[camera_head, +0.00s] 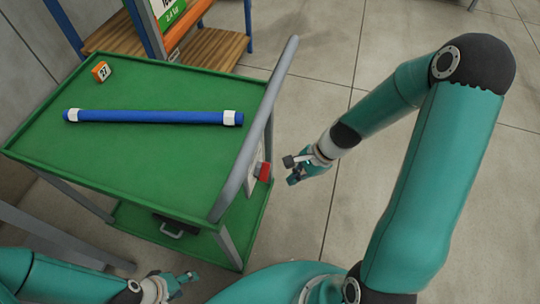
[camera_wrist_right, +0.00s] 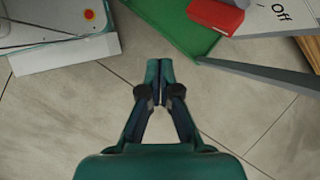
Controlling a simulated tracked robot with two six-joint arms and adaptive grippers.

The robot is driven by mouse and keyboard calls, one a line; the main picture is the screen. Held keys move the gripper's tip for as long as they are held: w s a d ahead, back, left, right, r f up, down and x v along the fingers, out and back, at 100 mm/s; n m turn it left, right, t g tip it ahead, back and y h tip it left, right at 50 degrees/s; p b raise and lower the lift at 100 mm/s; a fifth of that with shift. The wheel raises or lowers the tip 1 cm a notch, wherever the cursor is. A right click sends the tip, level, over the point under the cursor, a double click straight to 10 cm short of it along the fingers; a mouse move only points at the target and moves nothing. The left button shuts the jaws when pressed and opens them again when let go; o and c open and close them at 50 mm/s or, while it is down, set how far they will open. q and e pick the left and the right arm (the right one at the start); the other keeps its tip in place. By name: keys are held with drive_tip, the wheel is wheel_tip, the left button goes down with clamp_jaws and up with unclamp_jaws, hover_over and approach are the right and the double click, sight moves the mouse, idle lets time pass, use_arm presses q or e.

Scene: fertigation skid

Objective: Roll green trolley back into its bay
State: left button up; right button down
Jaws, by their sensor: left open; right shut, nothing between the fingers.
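The green trolley (camera_head: 125,165) stands at the left of the head view, with a grey push handle (camera_head: 258,115) along its right end and a lower green shelf (camera_head: 150,226). In the right wrist view a green corner of it (camera_wrist_right: 180,24) shows at the top. My right gripper (camera_head: 291,170) is to the right of the handle, apart from it, shut and empty. In the right wrist view its fingers (camera_wrist_right: 160,82) are together over bare floor. My left gripper (camera_head: 185,282) is low in front of the trolley, open and empty, apart from it.
A blue tube (camera_head: 150,117) with white ends and an orange block (camera_head: 101,71) lie on the trolley top. A red part (camera_head: 264,172) sits by the handle. A wooden-shelved rack (camera_head: 215,45) stands behind. The tiled floor to the right (camera_head: 310,90) is clear.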

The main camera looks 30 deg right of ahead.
drive_tip(key=w+d+r+m+t+y+b, duration=0.1)
drive_tip(key=w+d+r+m+t+b, duration=0.25)
drive_tip(key=d+r+m, duration=0.35)
use_arm(q)
wheel_tip(320, 180, down, 8)
drive_tip(key=b, duration=0.2)
drive_tip(key=shift+r, duration=0.25)
use_arm(e)
drive_tip(key=w+a+f+m, duration=0.1)
drive_tip(key=w+a+f, duration=0.4)
drive_tip(key=w+a, duration=0.2)
drive_tip(key=shift+w+a+t, duration=0.35)
drive_tip(key=shift+w+a, duration=0.05)
drive_tip(key=shift+a, duration=0.1)
